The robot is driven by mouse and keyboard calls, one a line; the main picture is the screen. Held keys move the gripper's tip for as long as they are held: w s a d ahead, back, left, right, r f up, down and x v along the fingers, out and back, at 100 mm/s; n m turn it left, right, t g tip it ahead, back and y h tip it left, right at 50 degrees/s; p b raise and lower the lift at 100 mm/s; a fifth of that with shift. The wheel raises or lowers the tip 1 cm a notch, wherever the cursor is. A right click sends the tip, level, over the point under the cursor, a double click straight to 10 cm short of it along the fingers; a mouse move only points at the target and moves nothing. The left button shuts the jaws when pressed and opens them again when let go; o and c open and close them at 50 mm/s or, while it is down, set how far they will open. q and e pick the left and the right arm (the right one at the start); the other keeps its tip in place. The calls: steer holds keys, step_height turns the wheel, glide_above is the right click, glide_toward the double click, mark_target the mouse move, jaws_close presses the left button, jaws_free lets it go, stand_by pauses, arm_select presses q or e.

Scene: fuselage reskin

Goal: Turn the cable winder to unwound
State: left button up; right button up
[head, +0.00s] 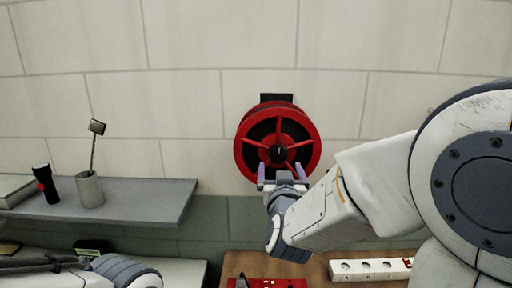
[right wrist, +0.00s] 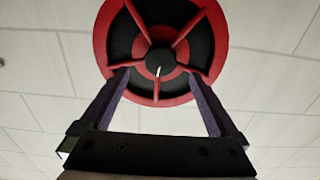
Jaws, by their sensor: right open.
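The cable winder (head: 249,140) is a red spoked wheel with a black hub and dark gaps, mounted on the wall in the middle of the head view. It also shows at the top of the right wrist view (right wrist: 160,58), with a short white mark on its hub. My right gripper (head: 281,170) is open at the lower part of the wheel. In the right wrist view its two purple fingers (right wrist: 165,88) stand apart, their tips overlapping the lower rim. I cannot tell whether they touch it. My left arm shows at the lower left, but its fingers are not visible.
A grey shelf (head: 140,199) at left holds a cup (head: 89,190) with a mirror-like tool in it and a black flashlight (head: 45,183). Below the winder, a wooden surface (head: 318,272) holds a red tray (head: 266,283) and a white power strip (head: 372,268). The wall around the winder is clear.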

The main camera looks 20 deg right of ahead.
mark_target(278, 157)
steer(key=p+x, duration=0.2)
steer(key=p, duration=0.1)
steer(key=shift+r, duration=0.15)
steer(key=p+x, duration=0.1)
steer(key=x, duration=0.2)
steer(key=shift+w+d, duration=0.1)
steer(key=shift+w, duration=0.3)
steer(key=shift+w+d+f+p, duration=0.2)
steer(key=shift+w+p, duration=0.1)
steer(key=shift+w, duration=0.15)
steer(key=shift+a, duration=0.1)
steer(key=c, duration=1.4)
